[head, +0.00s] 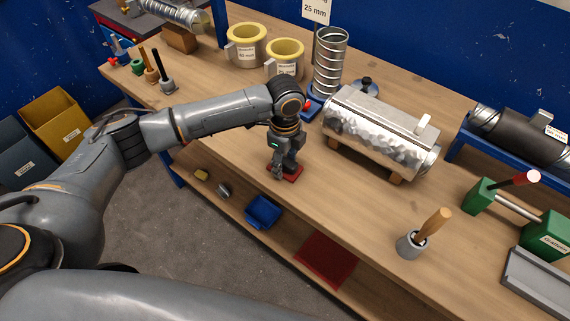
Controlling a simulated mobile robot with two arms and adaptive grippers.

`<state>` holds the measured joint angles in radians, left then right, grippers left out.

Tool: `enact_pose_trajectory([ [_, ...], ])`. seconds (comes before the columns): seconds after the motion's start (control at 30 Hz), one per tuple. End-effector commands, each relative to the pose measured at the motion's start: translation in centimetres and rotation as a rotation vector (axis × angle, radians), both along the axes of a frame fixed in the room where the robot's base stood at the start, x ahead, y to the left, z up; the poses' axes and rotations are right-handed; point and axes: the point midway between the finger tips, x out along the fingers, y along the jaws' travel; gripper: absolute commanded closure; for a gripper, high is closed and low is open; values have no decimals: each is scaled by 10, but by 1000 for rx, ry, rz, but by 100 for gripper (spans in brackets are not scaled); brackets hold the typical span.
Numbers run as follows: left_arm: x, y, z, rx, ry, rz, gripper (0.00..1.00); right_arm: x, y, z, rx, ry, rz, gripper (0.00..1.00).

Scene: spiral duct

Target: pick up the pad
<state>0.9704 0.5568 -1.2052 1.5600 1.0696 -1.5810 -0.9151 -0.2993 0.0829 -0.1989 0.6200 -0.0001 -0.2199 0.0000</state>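A small red pad (294,176) lies on the wooden workbench near its front edge, partly hidden by my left gripper. My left gripper (279,173) points down right over the pad, with its fingertips at or very near the pad's surface. I cannot tell whether the fingers touch the pad or how far apart they are. My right gripper is out of view.
A foil-wrapped duct (375,130) rests on wooden supports right of my gripper. A bare spiral duct (330,62) and yellow rolls (285,58) stand behind. A grey pot with a wooden handle (411,244) stands front right. A blue bin (263,211) sits on the lower shelf.

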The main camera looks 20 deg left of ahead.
Motion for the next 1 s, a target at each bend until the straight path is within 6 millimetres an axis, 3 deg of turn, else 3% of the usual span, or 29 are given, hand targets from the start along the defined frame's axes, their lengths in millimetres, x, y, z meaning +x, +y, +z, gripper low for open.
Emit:
enact_pose_trajectory([
  [0.1,0,0,0,0,1,0,80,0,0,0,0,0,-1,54],
  [0.37,0,0,1,0,0,1,81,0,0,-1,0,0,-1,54],
  [0.57,1,0,13,-1,-2,1,81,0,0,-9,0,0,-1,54],
  [0.67,2,0,28,-1,-4,1,81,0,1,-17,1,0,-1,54],
  [1.0,-51,-44,96,-3,-2,-9,81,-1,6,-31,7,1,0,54],
])
